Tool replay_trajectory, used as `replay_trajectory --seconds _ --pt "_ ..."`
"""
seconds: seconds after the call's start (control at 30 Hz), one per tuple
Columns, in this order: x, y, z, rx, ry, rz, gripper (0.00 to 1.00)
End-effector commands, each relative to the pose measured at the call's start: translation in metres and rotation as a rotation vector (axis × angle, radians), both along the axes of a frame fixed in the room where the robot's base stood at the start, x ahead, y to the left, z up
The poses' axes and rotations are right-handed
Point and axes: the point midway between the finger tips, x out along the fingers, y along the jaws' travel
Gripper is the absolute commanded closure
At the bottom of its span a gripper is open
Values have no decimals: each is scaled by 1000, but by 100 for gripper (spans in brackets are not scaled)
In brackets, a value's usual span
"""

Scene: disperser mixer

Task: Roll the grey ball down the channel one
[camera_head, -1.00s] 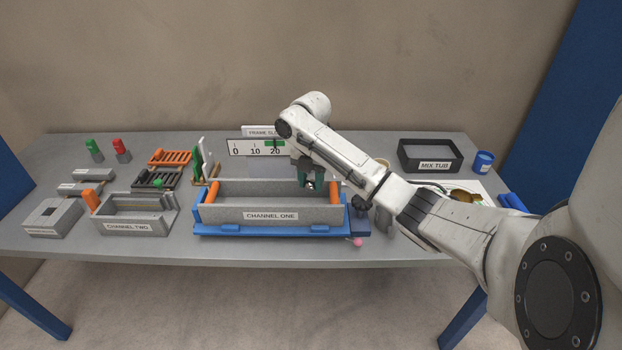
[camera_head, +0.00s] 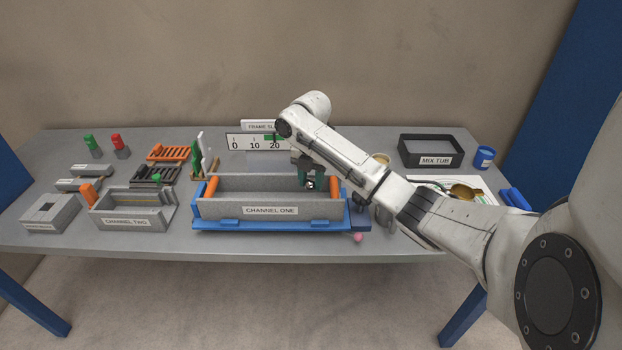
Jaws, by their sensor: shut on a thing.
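Channel one (camera_head: 270,212) is a long grey trough on a blue base, with an orange post at each end. My gripper (camera_head: 309,183) is at the right end of the channel, just left of the right orange post. It is shut on a small grey ball (camera_head: 309,185), which shows only partly between the dark green fingers. The channel's front wall hides its floor, so I cannot tell whether the ball touches it.
Channel two (camera_head: 130,219) stands to the left. A scale board (camera_head: 254,142) is behind channel one. The mix tub (camera_head: 430,152) and a blue cup (camera_head: 484,157) are at the back right. A pink ball (camera_head: 358,238) is by the front edge.

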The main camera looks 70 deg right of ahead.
Motion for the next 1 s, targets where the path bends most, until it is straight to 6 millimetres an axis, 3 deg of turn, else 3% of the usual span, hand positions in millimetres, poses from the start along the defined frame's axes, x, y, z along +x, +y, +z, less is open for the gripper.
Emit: replay_trajectory --seconds 1.0 --pt "0 0 -28 -1 -1 0 99"
